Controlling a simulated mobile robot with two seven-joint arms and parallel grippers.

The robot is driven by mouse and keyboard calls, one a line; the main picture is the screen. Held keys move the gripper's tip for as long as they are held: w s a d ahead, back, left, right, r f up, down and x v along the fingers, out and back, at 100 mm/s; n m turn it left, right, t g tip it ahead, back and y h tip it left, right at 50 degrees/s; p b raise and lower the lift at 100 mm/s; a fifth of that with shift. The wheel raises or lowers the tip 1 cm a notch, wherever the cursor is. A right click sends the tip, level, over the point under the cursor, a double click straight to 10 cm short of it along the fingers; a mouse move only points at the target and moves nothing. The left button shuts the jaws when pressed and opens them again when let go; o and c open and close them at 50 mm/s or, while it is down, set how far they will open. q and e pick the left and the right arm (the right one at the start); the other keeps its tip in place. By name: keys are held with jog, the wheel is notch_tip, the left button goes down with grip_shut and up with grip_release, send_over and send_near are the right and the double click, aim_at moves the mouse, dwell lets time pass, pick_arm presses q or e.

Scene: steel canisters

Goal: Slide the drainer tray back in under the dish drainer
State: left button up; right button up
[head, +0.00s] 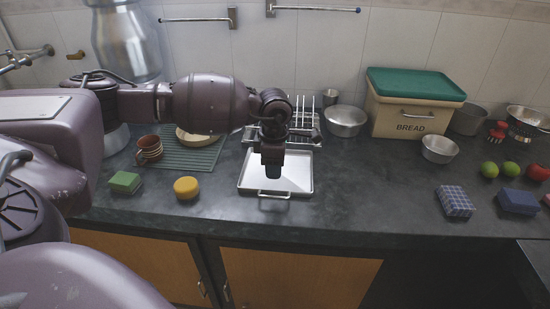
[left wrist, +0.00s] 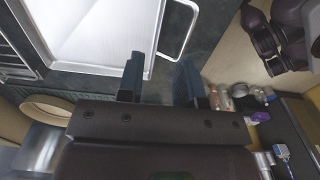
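The drainer tray (head: 301,184) is a shallow white tray pulled out in front of the wire dish drainer (head: 309,131) on the dark counter. Its metal handle (head: 274,194) faces the front edge of the counter. My left gripper (head: 273,176) points down over the tray and hides part of it and of the drainer. In the left wrist view my left gripper (left wrist: 160,66) has its two fingers apart with nothing between them. The tray (left wrist: 95,35) and its handle (left wrist: 190,30) lie beyond the fingertips there. My right gripper is not in view.
A bread bin (head: 398,119) and metal bowls (head: 345,121) stand at the back right.

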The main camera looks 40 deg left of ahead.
aim_at(274, 190)
pick_arm(q)
notch_tip(274, 190, down, 8)
jog(key=shift+r+b, duration=0.1)
jog(key=shift+b, duration=0.4)
grip_shut()
